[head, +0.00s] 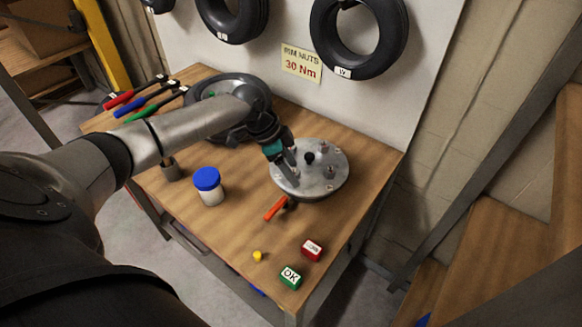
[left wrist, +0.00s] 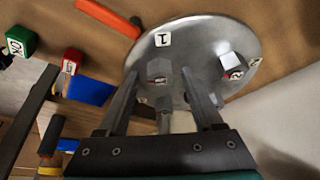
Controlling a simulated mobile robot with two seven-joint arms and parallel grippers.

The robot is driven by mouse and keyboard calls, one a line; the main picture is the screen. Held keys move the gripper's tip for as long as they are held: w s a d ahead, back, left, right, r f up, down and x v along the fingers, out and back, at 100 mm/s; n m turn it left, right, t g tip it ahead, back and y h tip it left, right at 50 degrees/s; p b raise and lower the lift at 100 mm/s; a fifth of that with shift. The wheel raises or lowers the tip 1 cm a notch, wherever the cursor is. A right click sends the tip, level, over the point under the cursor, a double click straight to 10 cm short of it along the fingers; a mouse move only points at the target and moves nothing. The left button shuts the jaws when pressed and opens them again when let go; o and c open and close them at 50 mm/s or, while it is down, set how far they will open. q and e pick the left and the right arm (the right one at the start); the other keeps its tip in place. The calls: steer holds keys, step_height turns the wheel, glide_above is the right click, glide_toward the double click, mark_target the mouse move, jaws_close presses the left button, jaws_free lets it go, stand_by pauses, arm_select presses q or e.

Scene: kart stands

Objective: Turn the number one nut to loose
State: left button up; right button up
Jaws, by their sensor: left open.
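A round metal plate (head: 322,184) with several nuts lies on the wooden table; it also shows in the left wrist view (left wrist: 205,40). A label 1 (left wrist: 163,39) sits near its rim, and the number one nut (left wrist: 158,69) is beside it, with a small red mark on its side. My left gripper (head: 286,170) is over the left part of the plate. In the left wrist view its two fingers (left wrist: 163,85) are apart, one on each side of this nut; I cannot tell whether they touch it. My right gripper is not in view.
An orange-handled tool (head: 275,208) lies at the plate's edge. A blue-lidded jar (head: 208,180), a red block (head: 312,250) and a green OK block (head: 291,277) stand on the table. Tyres hang behind.

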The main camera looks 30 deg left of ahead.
arm_select(q)
steer(key=shift+c, duration=0.4)
jaws_close()
